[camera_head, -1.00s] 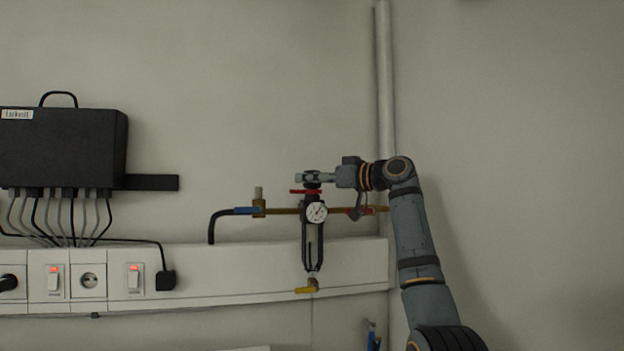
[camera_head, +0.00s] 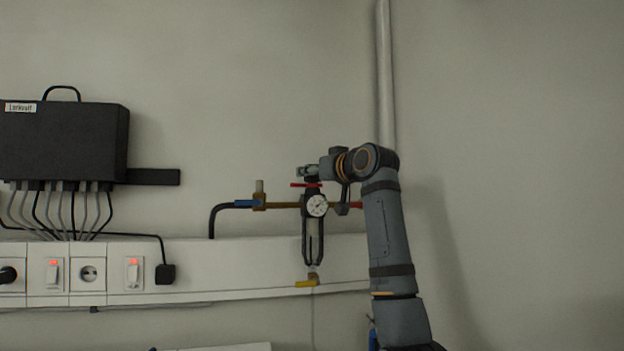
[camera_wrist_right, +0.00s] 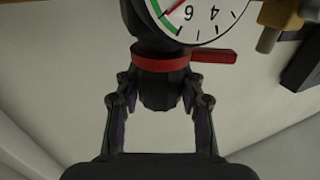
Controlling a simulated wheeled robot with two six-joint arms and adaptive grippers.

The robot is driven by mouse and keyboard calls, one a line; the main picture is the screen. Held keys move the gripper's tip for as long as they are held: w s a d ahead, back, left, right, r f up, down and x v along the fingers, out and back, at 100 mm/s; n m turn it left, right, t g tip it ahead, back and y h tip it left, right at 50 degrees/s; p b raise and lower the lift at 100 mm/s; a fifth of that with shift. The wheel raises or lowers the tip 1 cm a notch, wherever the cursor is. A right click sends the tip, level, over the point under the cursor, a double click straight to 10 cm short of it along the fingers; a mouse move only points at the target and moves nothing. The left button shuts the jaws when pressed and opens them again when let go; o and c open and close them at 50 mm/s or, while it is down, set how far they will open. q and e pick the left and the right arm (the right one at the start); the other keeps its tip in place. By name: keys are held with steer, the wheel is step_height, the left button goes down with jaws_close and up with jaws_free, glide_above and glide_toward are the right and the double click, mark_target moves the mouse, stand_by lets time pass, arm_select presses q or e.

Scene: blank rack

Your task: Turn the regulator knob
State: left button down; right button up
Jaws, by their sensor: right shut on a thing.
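The regulator (camera_head: 312,228) hangs on a brass pipe in the head view, with a round white gauge (camera_head: 317,205) on its front and a red ring with a tab (camera_head: 306,185) near its top. In the right wrist view the picture is turned over: the gauge (camera_wrist_right: 200,12) is at the top, the red ring (camera_wrist_right: 185,58) below it, then the dark regulator knob (camera_wrist_right: 160,90). My right gripper (camera_wrist_right: 161,85) has one finger on each side of the knob and is shut on it. It also shows at the regulator's top in the head view (camera_head: 304,171). My left gripper is out of view.
A white trunking (camera_head: 225,265) with sockets and switches runs along the wall below. A black box (camera_head: 62,143) with cables is at the left. A brass valve (camera_head: 259,196) is on the pipe. A vertical pipe (camera_head: 384,70) rises behind my right arm.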

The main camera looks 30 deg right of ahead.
steer(key=shift+r+m+g+h, duration=0.15)
steer(key=shift+m+h, duration=0.8)
steer(key=shift+h, duration=0.5)
steer(key=shift+m+g+h, duration=0.15)
steer(key=shift+m+h, duration=0.8)
steer(key=shift+h, duration=0.5)
steer(key=o, duration=1.2)
steer(key=shift+s, duration=0.1)
steer(key=v, duration=1.2)
steer(key=shift+a, duration=0.15)
